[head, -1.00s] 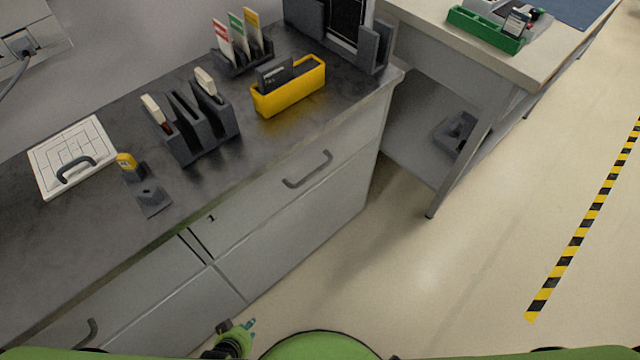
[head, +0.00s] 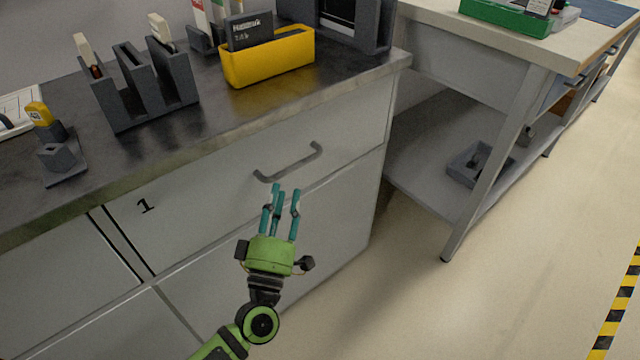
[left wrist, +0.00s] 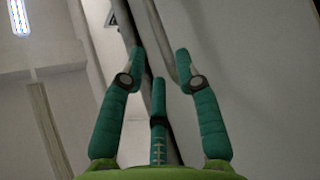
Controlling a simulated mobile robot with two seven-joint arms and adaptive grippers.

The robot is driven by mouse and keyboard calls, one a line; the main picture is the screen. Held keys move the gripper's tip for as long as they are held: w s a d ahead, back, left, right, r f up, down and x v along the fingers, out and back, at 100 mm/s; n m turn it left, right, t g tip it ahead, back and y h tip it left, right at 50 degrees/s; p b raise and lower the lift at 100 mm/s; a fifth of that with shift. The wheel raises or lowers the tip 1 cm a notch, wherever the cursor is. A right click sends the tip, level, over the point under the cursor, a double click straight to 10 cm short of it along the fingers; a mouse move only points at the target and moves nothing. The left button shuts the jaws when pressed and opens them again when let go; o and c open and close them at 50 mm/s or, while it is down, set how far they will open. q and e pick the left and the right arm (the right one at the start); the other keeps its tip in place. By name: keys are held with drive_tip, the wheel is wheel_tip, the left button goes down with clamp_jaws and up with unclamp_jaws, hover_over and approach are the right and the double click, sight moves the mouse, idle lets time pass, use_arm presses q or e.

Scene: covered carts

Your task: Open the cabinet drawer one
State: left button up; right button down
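Drawer one (head: 215,187) is the grey cabinet front with a black "1" at its left end. It looks closed, flush with the cabinet. Its grey bar handle (head: 290,164) is on the right part of the front. My left gripper (head: 284,192) has a green body and teal fingers, which point up toward the handle and appear just below it in the head view. In the left wrist view the fingers (left wrist: 158,68) are spread apart with nothing between them. Whether any finger touches the handle cannot be told. My right gripper is not in view.
The dark countertop (head: 120,170) above the drawer bears a yellow bin (head: 268,62), a grey slotted holder (head: 150,85) and a small stand with a yellow-topped item (head: 58,150). A workbench (head: 470,55) with a lower shelf stands to the right. The floor (head: 490,290) there is clear.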

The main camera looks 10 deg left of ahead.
sight(289, 173)
use_arm(q)
drive_tip(key=x, duration=0.7)
drive_tip(key=shift+s, duration=0.1)
clamp_jaws()
